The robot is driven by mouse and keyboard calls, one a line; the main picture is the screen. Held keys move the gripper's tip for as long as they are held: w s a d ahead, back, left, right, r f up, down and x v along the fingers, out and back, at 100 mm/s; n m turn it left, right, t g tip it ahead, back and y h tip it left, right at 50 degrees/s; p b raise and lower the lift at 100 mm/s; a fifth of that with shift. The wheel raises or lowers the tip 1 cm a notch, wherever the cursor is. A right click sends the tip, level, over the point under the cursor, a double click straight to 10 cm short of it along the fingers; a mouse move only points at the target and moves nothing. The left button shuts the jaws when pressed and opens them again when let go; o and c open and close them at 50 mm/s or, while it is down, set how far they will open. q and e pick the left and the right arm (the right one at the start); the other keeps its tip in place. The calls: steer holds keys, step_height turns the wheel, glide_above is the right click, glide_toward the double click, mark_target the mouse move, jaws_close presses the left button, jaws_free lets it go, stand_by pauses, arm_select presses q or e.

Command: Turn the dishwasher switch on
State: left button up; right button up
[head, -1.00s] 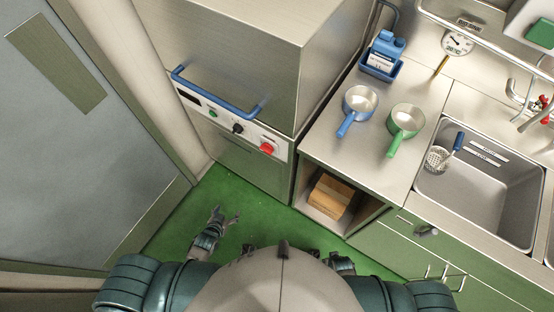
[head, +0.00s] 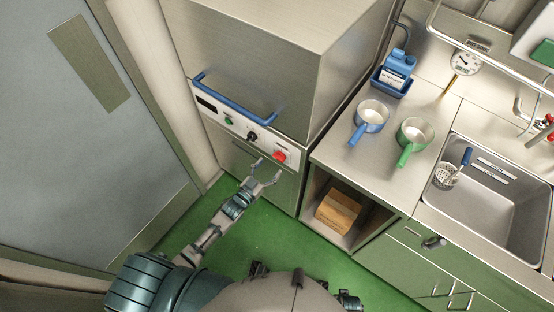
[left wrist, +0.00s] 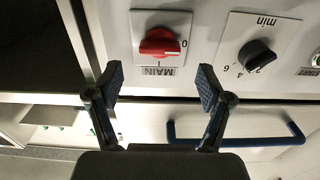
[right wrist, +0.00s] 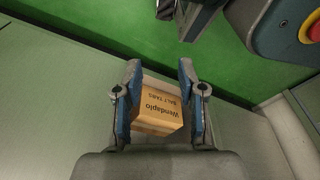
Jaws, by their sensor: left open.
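The dishwasher (head: 250,60) is a steel hood machine with a control panel. Its red MAIN switch (head: 280,156) is at the right end of the panel. In the left wrist view, upside down, the red switch (left wrist: 160,43) lies crosswise, one end toward the 0 mark; the I mark is below it. My left gripper (head: 270,168) is open and empty, just in front of and below the switch. In the left wrist view its fingertips (left wrist: 160,80) are apart, below the switch and not touching it. My right gripper (right wrist: 160,72) is open and empty in the right wrist view.
A black timer knob (left wrist: 257,56) and a green button (head: 229,120) share the panel. A blue handle (head: 232,98) spans above it. A cardboard box (head: 338,212) sits in the open shelf to the right. Counter pans and a sink stand further right.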

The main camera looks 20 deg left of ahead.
mark_target(277, 159)
arm_select(q)
steer(key=shift+x, duration=2.6)
steer(key=shift+a, duration=0.1)
steer(key=c, duration=1.2)
